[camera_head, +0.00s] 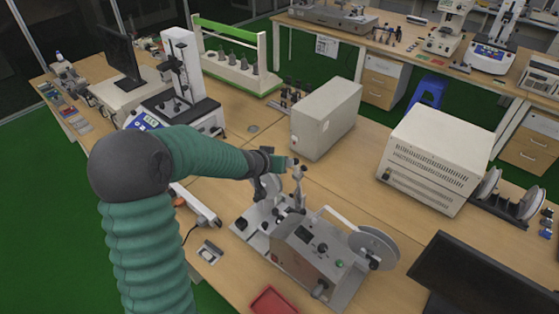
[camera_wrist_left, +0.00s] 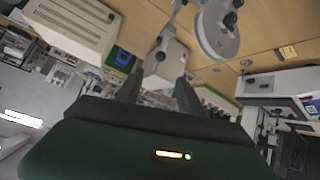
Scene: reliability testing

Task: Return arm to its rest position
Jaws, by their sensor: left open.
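My left arm, in a teal ribbed sleeve (camera_head: 210,155), enters from the lower left in the head view, bends at a dark elbow and reaches right. My left gripper (camera_head: 294,166) is at its end, above the near bench by a grey machine with a control panel (camera_head: 310,245). In the left wrist view the two dark fingers of the left gripper (camera_wrist_left: 160,76) stand apart with nothing held between them. Parts of the machine, including its round disc (camera_wrist_left: 218,28), show beyond the fingers. I cannot tell whether the gripper touches the machine. My right gripper is not in view.
A grey box (camera_head: 325,120) and a white cabinet (camera_head: 435,155) stand behind the machine. A tester with a column (camera_head: 180,80) and a monitor (camera_head: 122,55) stand at the left. A dark monitor (camera_head: 485,275) is at lower right. Bare bench (camera_head: 350,175) lies between the boxes and the machine.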

